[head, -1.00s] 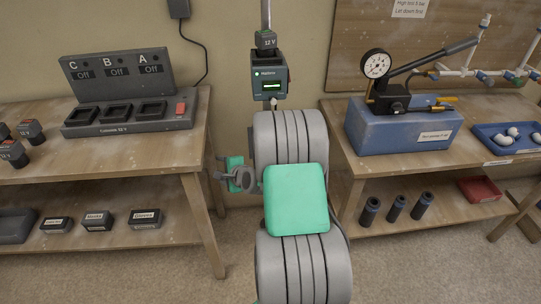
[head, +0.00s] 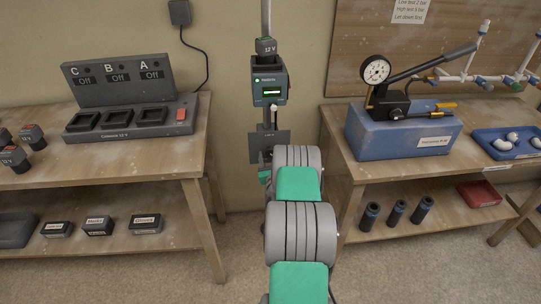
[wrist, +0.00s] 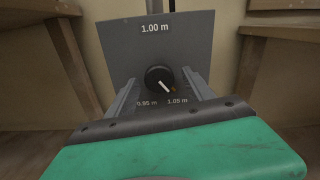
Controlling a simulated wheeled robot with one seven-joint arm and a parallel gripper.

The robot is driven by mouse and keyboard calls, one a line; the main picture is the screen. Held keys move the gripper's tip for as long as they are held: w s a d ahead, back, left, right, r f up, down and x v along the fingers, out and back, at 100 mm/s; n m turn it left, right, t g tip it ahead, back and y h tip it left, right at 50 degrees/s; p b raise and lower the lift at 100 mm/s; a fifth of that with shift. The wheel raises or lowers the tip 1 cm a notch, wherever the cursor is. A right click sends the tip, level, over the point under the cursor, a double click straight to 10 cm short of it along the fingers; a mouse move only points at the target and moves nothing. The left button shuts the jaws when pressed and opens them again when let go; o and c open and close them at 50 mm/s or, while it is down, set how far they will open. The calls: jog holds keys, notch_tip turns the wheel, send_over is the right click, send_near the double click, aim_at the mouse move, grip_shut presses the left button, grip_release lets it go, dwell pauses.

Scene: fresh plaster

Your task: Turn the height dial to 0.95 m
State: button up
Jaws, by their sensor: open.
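The height dial (wrist: 159,78) is a round black knob on a grey plate (wrist: 185,37) in the wrist view. The plate's upper label reads 1.00 m. Below the knob, 0.95 m is at lower left and what looks like 1.05 m at lower right. The knob's white pointer line slants down to the right, near a small orange mark. My gripper (wrist: 158,84) is open, one grey finger on each side of the knob; I cannot tell if either touches it. In the head view the plate (head: 284,138) shows behind my arm, which hides the dial.
Above the plate, a dark device (head: 268,88) with a green display hangs on a pole. A charging station (head: 130,118) stands on the left bench, and a blue pump box (head: 385,135) with gauge on the right bench. My arm fills the gap between the benches.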

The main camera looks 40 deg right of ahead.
grip_shut()
dwell(0.7)
